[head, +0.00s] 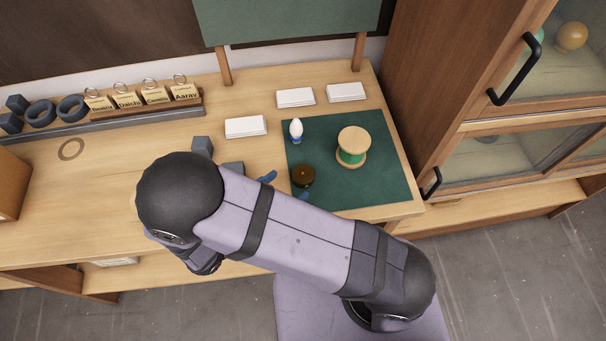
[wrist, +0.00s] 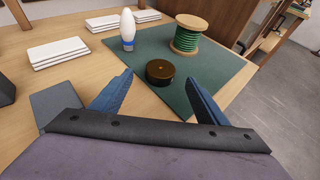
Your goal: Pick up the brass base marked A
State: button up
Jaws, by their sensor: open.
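A round, dark brass base (head: 303,176) sits on the green mat (head: 375,190) near its left edge. It also shows in the wrist view (wrist: 160,72), with a small light spot on its top; I cannot read any letter on it. My gripper (wrist: 158,90) is open, with its two blue fingers apart. In the wrist view the base appears between and beyond the fingertips, and nothing is held. In the head view my arm hides most of the gripper, and the blue fingertips (head: 285,186) show just left of the base.
A white bulb with a blue collar (head: 296,130) and a spool of green wire (head: 353,146) stand on the mat behind the base. White stacks (head: 246,127) lie around the mat's back. Name-tagged blocks (head: 142,97) stand at the left back. A cabinet (head: 440,110) stands right.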

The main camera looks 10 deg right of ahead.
aim_at(299, 178)
jog(key=shift+f+p+x, duration=0.1)
jog(key=shift+p+x, duration=0.6)
jog(key=shift+x, duration=0.9)
jog(key=shift+f+p+x, duration=0.15)
jog(key=shift+p+x, duration=0.55)
jog(key=shift+x, duration=0.95)
jog(key=shift+s, duration=0.2)
jog(key=c, duration=1.4)
jog(key=shift+r, duration=0.2)
jog(key=shift+c, duration=0.2)
notch_tip(299, 178, up, 10)
jog(key=b, duration=0.1)
jog(key=shift+b, duration=0.4)
